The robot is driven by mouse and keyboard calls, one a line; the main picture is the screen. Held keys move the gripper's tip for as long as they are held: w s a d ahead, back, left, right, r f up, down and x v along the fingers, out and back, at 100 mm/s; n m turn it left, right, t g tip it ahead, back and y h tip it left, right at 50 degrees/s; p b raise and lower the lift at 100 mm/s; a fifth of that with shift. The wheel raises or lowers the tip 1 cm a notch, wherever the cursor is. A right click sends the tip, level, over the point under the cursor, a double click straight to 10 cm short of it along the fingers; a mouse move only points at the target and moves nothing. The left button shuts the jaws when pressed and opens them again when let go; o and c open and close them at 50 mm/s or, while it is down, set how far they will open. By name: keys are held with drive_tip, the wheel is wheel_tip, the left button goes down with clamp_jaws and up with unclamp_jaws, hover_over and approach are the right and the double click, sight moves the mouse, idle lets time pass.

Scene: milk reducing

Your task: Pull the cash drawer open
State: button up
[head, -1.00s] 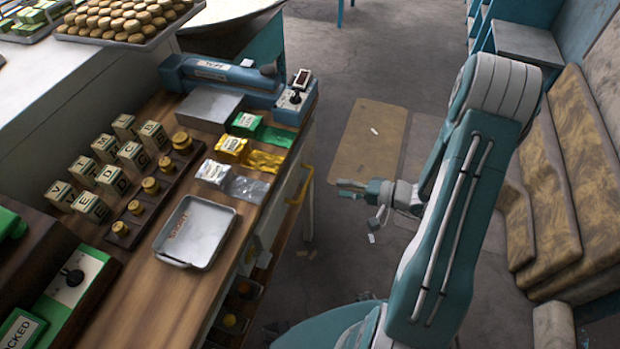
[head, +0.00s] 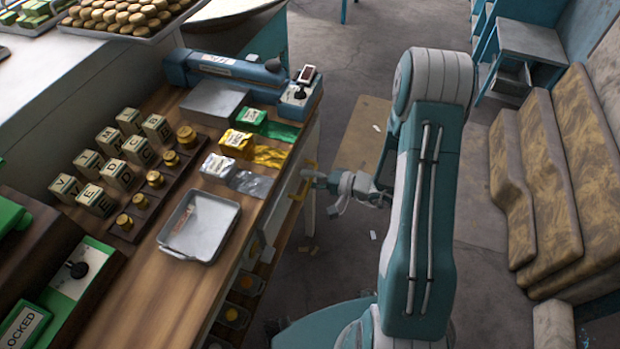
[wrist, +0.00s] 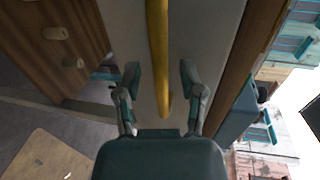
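The cash drawer has a grey front (wrist: 211,45) on the counter's side, and it looks closed. Its yellow bar handle (wrist: 157,35) runs down the middle of the wrist view. The handle also shows at the counter's edge in the head view (head: 307,182). My gripper (wrist: 159,72) is open, with one finger on each side of the bar in the picture. I see no finger pressing on the bar, and the depth between them is hard to judge. In the head view my gripper (head: 314,180) is right beside the handle.
The wooden counter (head: 160,300) carries a metal tray (head: 200,226), lettered blocks, brass weights and a blue device (head: 225,75).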

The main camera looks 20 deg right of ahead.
clamp_jaws()
drive_tip(key=shift+d, duration=0.1)
drive_tip(key=f+v, duration=0.2)
drive_tip(key=v, duration=0.9)
drive_tip(key=f+v, duration=0.3)
drive_tip(key=v, duration=0.9)
drive_tip(key=shift+s+d, duration=0.45)
drive_tip(key=shift+d, duration=0.05)
drive_tip(key=shift+o, duration=0.7)
unclamp_jaws()
drive_tip(key=shift+d+r, duration=0.1)
